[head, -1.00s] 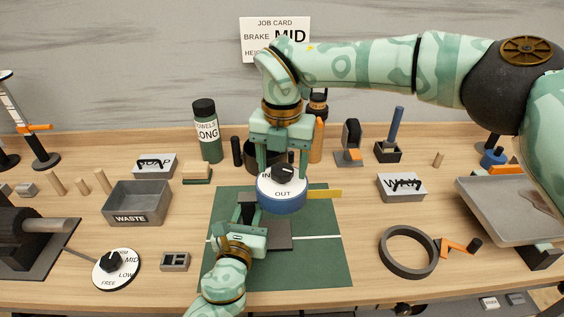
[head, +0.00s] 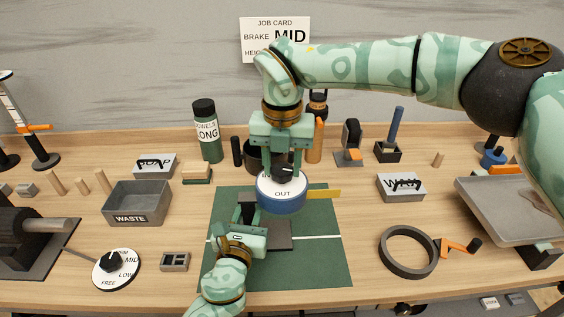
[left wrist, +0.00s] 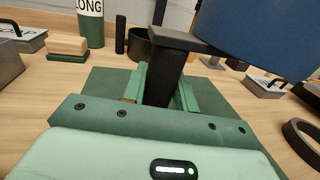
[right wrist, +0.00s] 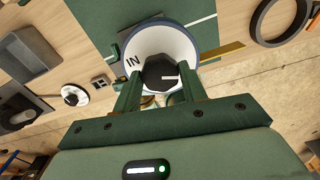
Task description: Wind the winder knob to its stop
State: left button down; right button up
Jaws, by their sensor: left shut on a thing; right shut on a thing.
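The winder (head: 281,203) is a blue drum with a white dial marked IN and OUT, above the green mat. Its black knob (head: 284,171) sits on top and also shows in the right wrist view (right wrist: 161,72), with a white pointer line. My right gripper (head: 284,175) comes down from above and is shut on the knob, partly hiding it. My left gripper (head: 249,213) is low in front of the drum, shut on a dark upright post of the winder's stand (left wrist: 163,80). The post carries a flat dark top piece beside the drum in the left wrist view.
A yellow strip (head: 324,194) sticks out right of the drum. A brake dial (head: 117,270) lies front left, near a grey WASTE bin (head: 139,204). A dark ring (head: 408,273) lies front right. Bottles and tools stand behind. The mat's front right is clear.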

jog(key=n, duration=1.3)
jog(key=shift+n, duration=0.3)
jog(key=n, duration=0.3)
jog(key=shift+n, duration=0.3)
jog(key=n, duration=1.2)
jog(key=shift+w+d+n, duration=0.1)
jog(key=shift+n, duration=2.2)
